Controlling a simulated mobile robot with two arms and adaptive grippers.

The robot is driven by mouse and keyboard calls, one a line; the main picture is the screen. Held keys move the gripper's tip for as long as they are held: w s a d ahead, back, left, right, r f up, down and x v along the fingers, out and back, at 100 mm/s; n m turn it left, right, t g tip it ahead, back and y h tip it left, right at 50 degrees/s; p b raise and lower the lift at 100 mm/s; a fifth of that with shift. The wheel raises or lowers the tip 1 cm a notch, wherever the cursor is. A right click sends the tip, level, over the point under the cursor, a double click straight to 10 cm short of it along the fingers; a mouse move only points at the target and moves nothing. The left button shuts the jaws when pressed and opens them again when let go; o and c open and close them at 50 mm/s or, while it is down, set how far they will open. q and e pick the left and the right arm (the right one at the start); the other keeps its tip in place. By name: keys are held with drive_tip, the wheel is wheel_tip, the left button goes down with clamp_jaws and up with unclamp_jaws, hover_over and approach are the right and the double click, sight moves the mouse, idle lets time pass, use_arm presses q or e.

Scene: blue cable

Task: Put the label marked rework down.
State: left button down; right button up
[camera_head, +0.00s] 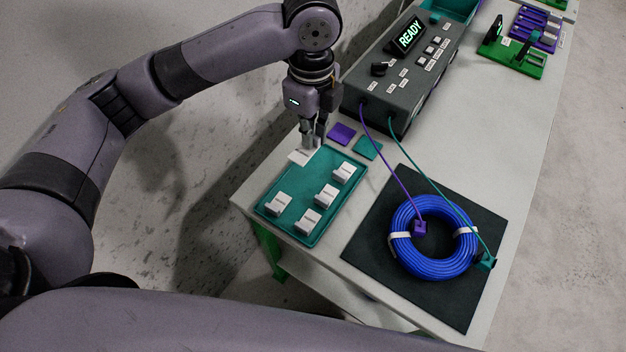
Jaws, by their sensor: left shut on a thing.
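My left gripper (312,143) points down over the far left end of a teal tray (318,228). It is shut on a white label (301,157), which shows just below the fingertips at the tray's edge. I cannot read its marking, and I cannot tell whether it touches the tray. Several other white labels stand in the tray, one at the right side (344,172) and one at the near left (278,204); their print is too small to read. My right gripper is not in view.
A blue cable coil (432,264) lies on a black mat (372,246), with purple and teal leads running to a grey tester (398,88) reading READY. Purple (342,133) and teal (367,148) squares lie behind the tray. A green rack (513,57) stands far right.

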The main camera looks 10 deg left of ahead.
use_arm(q)
hover_over(311, 191)
wheel_tip(311, 191, down, 13)
drive_tip(key=shift+r, duration=0.2)
drive_tip(key=shift+f, duration=0.5)
drive_tip(key=shift+f+p, duration=0.3)
drive_tip(key=shift+f, duration=1.8)
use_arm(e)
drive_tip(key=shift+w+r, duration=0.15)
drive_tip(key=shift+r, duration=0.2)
use_arm(q)
drive_tip(key=shift+f, duration=0.1)
drive_tip(key=c, duration=2)
unclamp_jaws()
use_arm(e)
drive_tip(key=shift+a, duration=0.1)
use_arm(q)
drive_tip(key=shift+w+r, duration=0.1)
drive_tip(key=shift+r, duration=0.4)
wheel_tip(311, 191, up, 11)
drive_tip(key=shift+r+b, duration=0.15)
drive_tip(key=shift+b, duration=0.3)
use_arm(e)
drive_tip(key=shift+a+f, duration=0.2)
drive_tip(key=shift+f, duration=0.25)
